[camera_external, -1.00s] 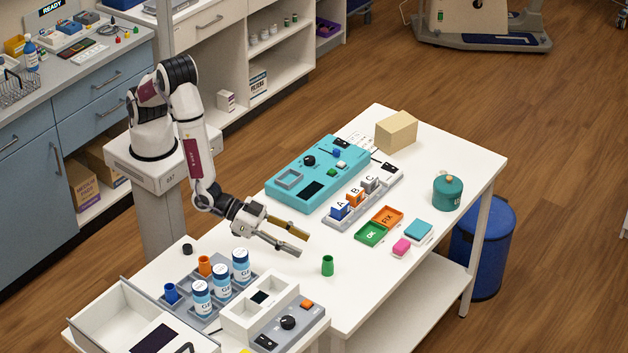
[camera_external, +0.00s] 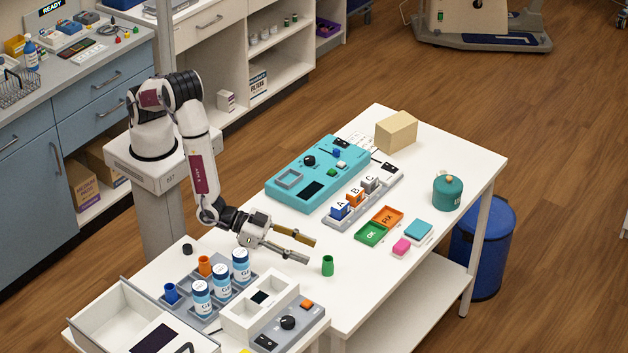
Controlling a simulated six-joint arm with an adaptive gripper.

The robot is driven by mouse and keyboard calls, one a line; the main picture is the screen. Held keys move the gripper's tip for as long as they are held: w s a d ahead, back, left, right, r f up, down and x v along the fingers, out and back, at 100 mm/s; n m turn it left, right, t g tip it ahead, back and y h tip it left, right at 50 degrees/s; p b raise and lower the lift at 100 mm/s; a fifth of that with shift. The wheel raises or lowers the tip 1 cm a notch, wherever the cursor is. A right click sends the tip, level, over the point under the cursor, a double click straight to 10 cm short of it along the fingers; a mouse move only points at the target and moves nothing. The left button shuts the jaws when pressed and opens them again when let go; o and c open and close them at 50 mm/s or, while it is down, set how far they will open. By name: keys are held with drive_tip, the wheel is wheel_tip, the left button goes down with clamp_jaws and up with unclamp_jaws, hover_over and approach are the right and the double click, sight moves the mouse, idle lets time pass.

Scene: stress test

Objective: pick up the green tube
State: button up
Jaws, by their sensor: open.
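The green tube (camera_external: 328,265) is a short green cylinder standing upright on the white table (camera_external: 362,290), near its front edge. My gripper (camera_external: 311,251) is open, with its two long fingers pointing right toward the tube. The fingertips are close to the tube, just to its left in the picture. Nothing shows between the fingers. I cannot tell the exact height of the fingers above the table.
A rack with white bottles (camera_external: 221,283), an orange tube (camera_external: 205,265) and a blue tube (camera_external: 171,293) stands left. A grey control box (camera_external: 288,323) lies in front. Green and orange trays (camera_external: 371,233) and a pink block (camera_external: 401,246) lie to the right.

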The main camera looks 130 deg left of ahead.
sight(332, 261)
drive_tip(key=shift+w+a, duration=0.1)
drive_tip(key=shift+w, duration=0.25)
drive_tip(key=shift+f, duration=0.1)
drive_tip(key=shift+x, duration=2.6)
drive_tip(key=c, duration=1)
